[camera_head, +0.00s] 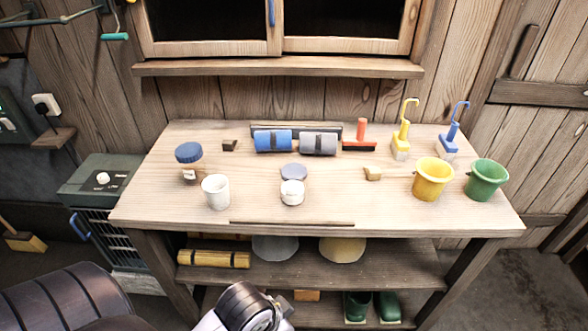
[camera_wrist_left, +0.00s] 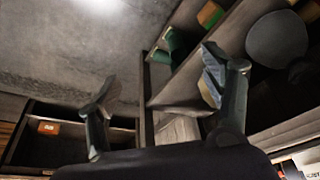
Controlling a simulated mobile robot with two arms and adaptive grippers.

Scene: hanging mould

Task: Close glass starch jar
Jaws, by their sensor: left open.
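A small glass jar of white contents (camera_head: 292,193), which looks like the starch jar, stands upright at the middle of the wooden table (camera_head: 250,216). Its mouth looks uncovered. A round grey-blue lid (camera_head: 293,171) is just behind it; whether it is hinged to the jar or lies loose I cannot tell. In the left wrist view my left gripper (camera_wrist_left: 157,88) is open with nothing between its fingers, and the jar does not show there. In the head view my left arm is low in front of the table, away from the jar. My right gripper is not in view.
A brush (camera_head: 374,173), a yellow bucket (camera_head: 433,179) and a green bucket (camera_head: 486,180) are to the right. A thin stick (camera_head: 292,223) lies along the front edge. Blue and grey rolls are behind.

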